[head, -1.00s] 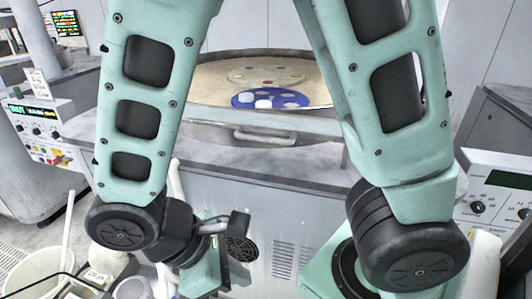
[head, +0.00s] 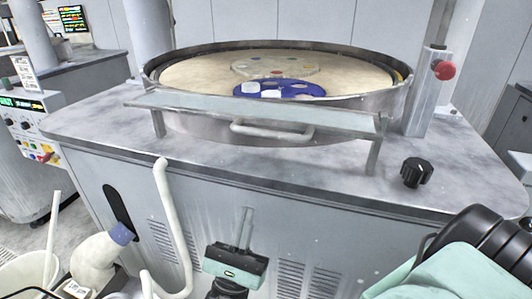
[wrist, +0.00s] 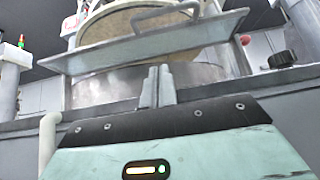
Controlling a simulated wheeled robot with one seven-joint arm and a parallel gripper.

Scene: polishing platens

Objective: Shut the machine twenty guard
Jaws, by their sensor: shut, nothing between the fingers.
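The polishing machine has a round platen (head: 200,72) with a steel rim. Across its front is a flat grey guard panel (head: 190,101) with a bar handle (head: 270,132) just below it, standing on thin legs above the worktop. In the wrist view the guard panel (wrist: 110,55) and handle (wrist: 165,15) are above the fingers. My gripper (head: 247,212) is low in front of the cabinet, fingers pointing up, below the handle and apart from it. In the wrist view my gripper (wrist: 158,72) is shut and empty. I cannot read a machine number.
A red button (head: 444,70) on a post and a black knob (head: 416,171) are on the right of the worktop (head: 100,120). A pale pipe (head: 170,215) rises left of my gripper. A bucket (head: 25,275) stands at lower left.

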